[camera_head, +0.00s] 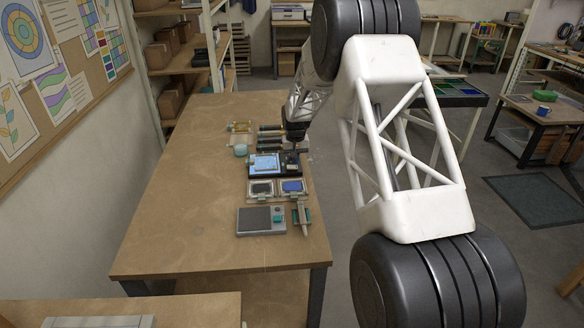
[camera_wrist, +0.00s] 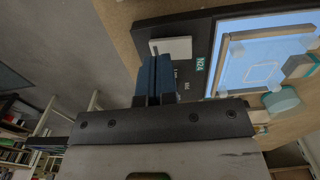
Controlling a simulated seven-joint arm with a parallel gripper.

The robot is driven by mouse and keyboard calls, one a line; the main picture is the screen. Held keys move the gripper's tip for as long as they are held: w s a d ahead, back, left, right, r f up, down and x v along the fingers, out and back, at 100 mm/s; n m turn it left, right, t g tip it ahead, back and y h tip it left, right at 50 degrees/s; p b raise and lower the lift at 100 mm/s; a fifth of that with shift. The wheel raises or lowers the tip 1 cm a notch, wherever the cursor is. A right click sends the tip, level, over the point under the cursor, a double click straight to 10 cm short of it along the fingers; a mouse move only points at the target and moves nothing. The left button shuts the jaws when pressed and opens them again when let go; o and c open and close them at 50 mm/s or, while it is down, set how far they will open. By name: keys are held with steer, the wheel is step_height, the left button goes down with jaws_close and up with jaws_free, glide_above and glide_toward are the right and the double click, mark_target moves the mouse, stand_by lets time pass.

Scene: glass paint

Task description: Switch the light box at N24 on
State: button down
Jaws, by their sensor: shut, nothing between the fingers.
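The light box N24 (camera_head: 264,164) stands on the workbench in the head view, with a dark housing and a bright pale-blue panel. In the wrist view its black casing (camera_wrist: 205,38) carries a teal N24 label, and the blue panel (camera_wrist: 238,75) looks lit. A pale square plate (camera_wrist: 172,46), perhaps the switch, sits on the casing beside the label. My gripper (camera_wrist: 154,62) is shut and empty, its blue fingertips at the near edge of this plate. I cannot tell whether they touch it. In the head view my gripper (camera_head: 295,147) is over the casing's right end.
A pale frame (camera_wrist: 265,32) and small pieces lie on the panel. Two small trays, black (camera_head: 262,188) and blue (camera_head: 292,186), sit in front of the box. A grey device (camera_head: 260,220) is nearer. A teal cup (camera_head: 240,150) is left. The workbench (camera_head: 185,215) is clear at left.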

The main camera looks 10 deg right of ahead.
mark_target(296, 168)
steer(key=shift+r, duration=2.7)
steer(key=s+d+r+t, duration=0.1)
steer(key=s+d+r, duration=0.1)
steer(key=s+r, duration=1.1)
steer(key=s+d+r, duration=0.2)
steer(key=s+r, duration=0.7)
steer(key=s, duration=0.7)
steer(key=s+d+t, duration=0.1)
steer(key=s+d, duration=0.1)
steer(key=s, duration=3.2)
steer(key=shift+s+d+f+t, duration=0.25)
steer(key=shift+d+f+t, duration=0.05)
steer(key=shift+d+f, duration=0.1)
